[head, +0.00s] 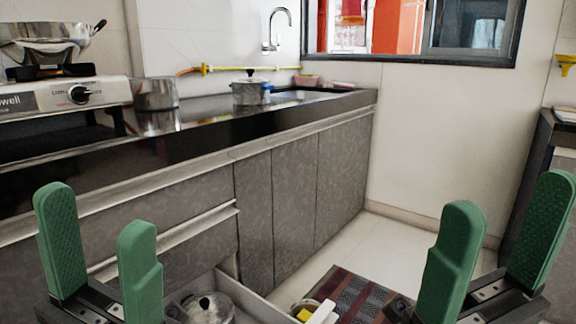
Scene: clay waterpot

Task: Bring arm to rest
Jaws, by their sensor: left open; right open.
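My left gripper (100,252) is at the lower left, its two green fingers upright and apart, with nothing between them. My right gripper (487,250) is at the lower right, its green fingers also apart and empty. Both are in front of the counter, touching nothing that I can see. No clay waterpot shows in this view.
A dark counter (222,112) with grey cabinets runs along the left. It bears a stove (70,97) with a wok, and metal pots (250,93). Below, an open drawer (256,307) holds a lidded pot (208,308). A patterned mat (352,297) lies on the floor.

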